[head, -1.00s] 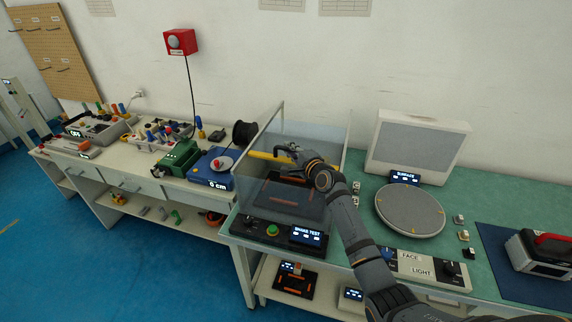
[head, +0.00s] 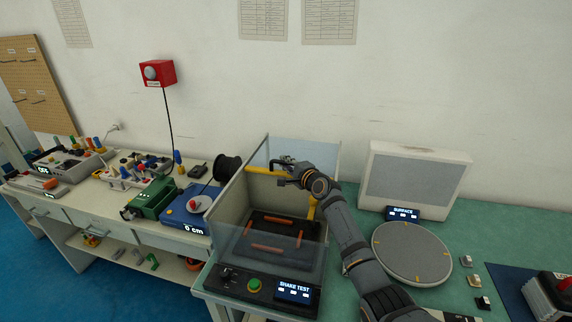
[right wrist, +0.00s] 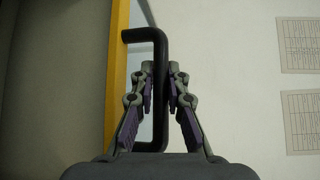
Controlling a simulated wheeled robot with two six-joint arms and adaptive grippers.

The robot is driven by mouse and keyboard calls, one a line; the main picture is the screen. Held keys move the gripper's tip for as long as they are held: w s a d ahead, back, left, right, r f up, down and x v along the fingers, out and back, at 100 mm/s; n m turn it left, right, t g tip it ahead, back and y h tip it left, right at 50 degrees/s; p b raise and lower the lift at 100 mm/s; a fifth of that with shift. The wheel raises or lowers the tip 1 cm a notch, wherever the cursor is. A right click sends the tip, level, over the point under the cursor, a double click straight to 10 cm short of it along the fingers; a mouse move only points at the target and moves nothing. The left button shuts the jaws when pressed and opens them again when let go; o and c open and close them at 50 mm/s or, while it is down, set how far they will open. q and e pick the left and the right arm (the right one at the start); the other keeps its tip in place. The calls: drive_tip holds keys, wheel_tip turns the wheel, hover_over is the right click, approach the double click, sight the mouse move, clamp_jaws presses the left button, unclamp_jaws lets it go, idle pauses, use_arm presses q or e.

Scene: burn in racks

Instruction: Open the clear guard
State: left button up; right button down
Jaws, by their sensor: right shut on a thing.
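The clear guard (head: 312,207) is a see-through panel with a yellow frame over the shake test unit (head: 228,287). Its yellow bar (head: 262,171) stands raised above the tray in the unit. My right gripper (head: 281,166) is at the guard's upper edge. In the right wrist view my right gripper (right wrist: 161,78) is shut on the guard's black handle (right wrist: 159,38), with a finger on each side of the bar. The yellow frame (right wrist: 118,70) runs beside the handle. My left gripper is not in view.
A round grey plate (head: 411,253) and a grey panelled box (head: 417,178) stand to the right on the green bench. A black spool (head: 227,168) and a blue device (head: 186,212) stand close on the left.

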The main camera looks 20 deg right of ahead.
drive_tip(key=c, duration=1.3)
unclamp_jaws()
drive_tip(key=shift+c, duration=0.2)
drive_tip(key=v, duration=1.2)
